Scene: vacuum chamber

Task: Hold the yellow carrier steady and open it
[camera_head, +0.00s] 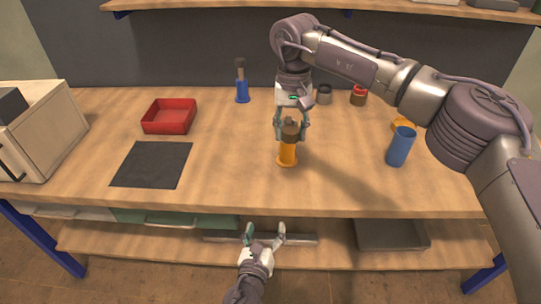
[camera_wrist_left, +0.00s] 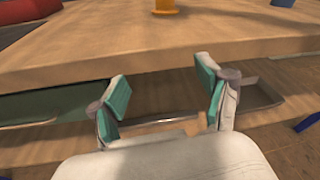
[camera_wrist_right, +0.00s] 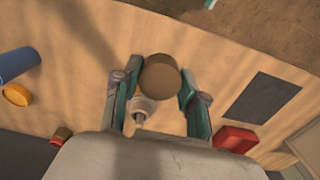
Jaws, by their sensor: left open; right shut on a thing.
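The yellow carrier (camera_head: 288,156) stands upright on the table near the middle, with a brown top (camera_head: 290,131). Its yellow foot (camera_wrist_left: 166,6) shows at the top edge of the left wrist view. My right gripper (camera_head: 291,128) comes from above and is shut on the brown top.
A blue cup (camera_head: 400,147) and an orange-yellow round piece (camera_head: 405,123) stand at the right. A red tray (camera_head: 152,127) and a black mat (camera_head: 152,164) lie at the left. Small jars (camera_head: 325,95) stand behind. The tabletop's front edge (camera_head: 250,214) lies between my left gripper and the carrier.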

